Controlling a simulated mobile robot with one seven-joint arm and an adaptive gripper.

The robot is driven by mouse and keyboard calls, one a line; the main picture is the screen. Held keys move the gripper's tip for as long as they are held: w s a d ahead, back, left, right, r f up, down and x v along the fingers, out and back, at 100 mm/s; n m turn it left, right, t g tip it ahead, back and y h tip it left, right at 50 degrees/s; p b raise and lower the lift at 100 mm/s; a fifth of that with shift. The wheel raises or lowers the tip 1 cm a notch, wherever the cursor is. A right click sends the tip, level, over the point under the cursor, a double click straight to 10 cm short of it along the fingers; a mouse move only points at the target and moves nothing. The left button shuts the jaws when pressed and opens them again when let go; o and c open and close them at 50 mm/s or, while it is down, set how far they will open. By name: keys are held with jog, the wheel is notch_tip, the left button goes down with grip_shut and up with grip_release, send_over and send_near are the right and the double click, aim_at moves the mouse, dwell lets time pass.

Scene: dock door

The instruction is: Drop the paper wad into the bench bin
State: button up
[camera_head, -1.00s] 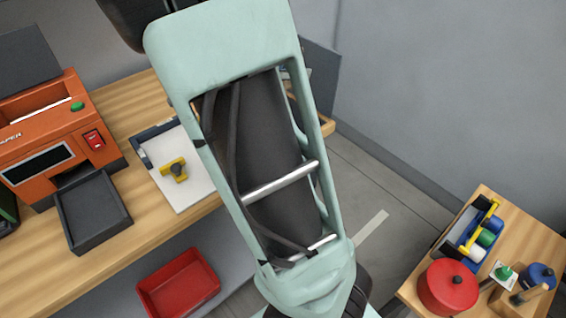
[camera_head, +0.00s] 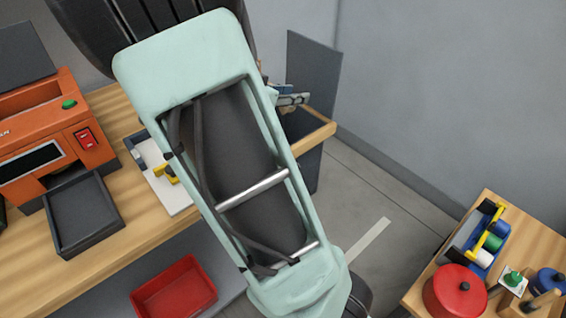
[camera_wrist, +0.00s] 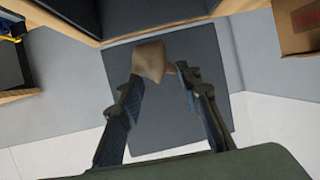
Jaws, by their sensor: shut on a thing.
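The paper wad (camera_wrist: 149,60) is a crumpled tan lump at the fingertips in the wrist view. My gripper (camera_wrist: 161,76) is shut on it, with one finger on each side. In the head view the wad is not clearly visible; my arm hides much of the bench's right end. A dark bin-like body (camera_head: 305,155) shows below the wooden edge at that end. In the wrist view a dark rectangle (camera_wrist: 215,110) lies behind the wad and fingers.
The wooden bench (camera_head: 100,240) carries an orange machine (camera_head: 50,130), a black tray (camera_head: 82,212) and a white board (camera_head: 177,200). A red bin (camera_head: 175,290) sits below. A side table (camera_head: 535,230) holds a red pot (camera_head: 455,292). Floor (camera_head: 350,215) between them is clear.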

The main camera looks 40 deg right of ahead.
jog(key=o, duration=0.8)
jog(key=v, duration=1.2)
jog(key=shift+r, duration=0.1)
